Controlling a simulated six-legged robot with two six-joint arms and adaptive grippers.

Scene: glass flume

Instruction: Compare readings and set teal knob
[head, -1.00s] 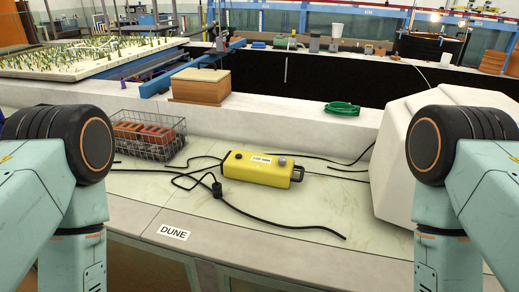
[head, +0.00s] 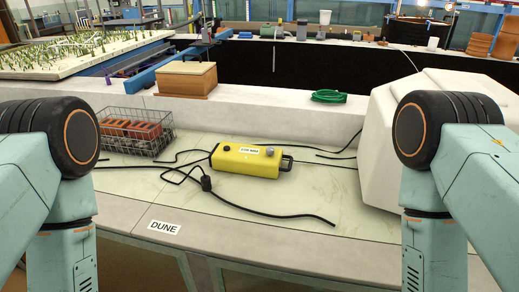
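A yellow box (head: 245,160) with a white label, a dark knob at its left, a grey knob (head: 270,151) at its right and a dark handle lies on the bench. I see no teal knob and no readout that I can read. My two teal arms come in from the left and right edges. Both grippers are out of the picture, so their state does not show.
A wire basket (head: 160,145) with reddish-brown blocks stands left of the yellow box. Black cables (head: 270,210) lie around it. A white bulky block (head: 382,145) stands at the right. A green coil (head: 329,97) and a brown box (head: 186,79) rest on the ledge. A DUNE label (head: 164,227) marks the front edge.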

